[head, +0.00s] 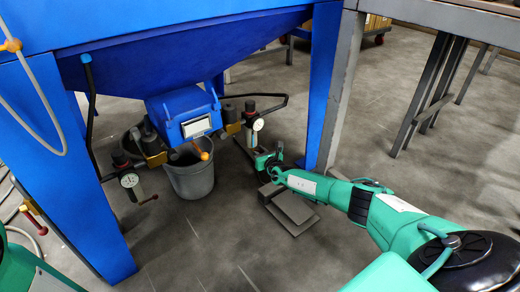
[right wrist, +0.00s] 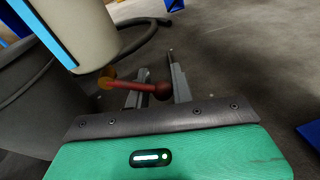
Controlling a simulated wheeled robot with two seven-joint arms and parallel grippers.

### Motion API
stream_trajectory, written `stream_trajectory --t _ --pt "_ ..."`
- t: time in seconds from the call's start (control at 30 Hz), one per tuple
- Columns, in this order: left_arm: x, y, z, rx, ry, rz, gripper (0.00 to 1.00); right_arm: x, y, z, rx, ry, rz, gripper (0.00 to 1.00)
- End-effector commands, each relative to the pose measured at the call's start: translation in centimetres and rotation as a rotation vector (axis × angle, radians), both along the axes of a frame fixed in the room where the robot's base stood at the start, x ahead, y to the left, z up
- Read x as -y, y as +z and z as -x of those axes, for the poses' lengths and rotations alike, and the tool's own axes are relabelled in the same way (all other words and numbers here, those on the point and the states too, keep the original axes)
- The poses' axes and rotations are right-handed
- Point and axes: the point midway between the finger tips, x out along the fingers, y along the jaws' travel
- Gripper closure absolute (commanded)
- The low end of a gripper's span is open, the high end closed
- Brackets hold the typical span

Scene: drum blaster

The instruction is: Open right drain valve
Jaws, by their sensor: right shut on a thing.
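The right drain valve shows in the right wrist view as a red lever (right wrist: 128,84) ending in a round dark-red knob (right wrist: 162,90). My right gripper (right wrist: 157,88) has its two fingers on either side of this knob and is shut on it. In the head view my right gripper (head: 246,147) reaches in from the right, low beside the valve and gauge assembly (head: 257,124) right of the blue hopper outlet. The lever is too small and partly hidden to make out there. My left gripper is out of view.
A grey bucket (head: 190,178) stands under the hopper outlet, with an orange-knobbed lever (head: 203,155) above it. Another gauge (head: 129,180) hangs at left. A blue leg (head: 320,90) stands close behind my right arm. A grey stepped block (head: 290,212) shows below the right wrist.

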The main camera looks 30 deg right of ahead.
Motion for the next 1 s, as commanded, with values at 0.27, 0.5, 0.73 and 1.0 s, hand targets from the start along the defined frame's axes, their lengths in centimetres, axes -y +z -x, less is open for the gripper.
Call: stream_trajectory --t 0.27,0.5,0.73,1.0 --pt "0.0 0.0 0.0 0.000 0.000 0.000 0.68 -0.7 -0.5 -0.1 -0.015 -0.004 -0.257 0.99" --pt "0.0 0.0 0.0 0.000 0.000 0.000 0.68 -1.7 -1.0 0.0 -0.031 -0.003 -0.475 0.99" --pt "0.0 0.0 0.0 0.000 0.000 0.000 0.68 -2.5 -1.2 0.1 -0.044 -0.004 -0.643 0.99" --pt "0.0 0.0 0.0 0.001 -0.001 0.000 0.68 -3.1 -1.4 0.2 -0.054 -0.004 -0.761 0.99"
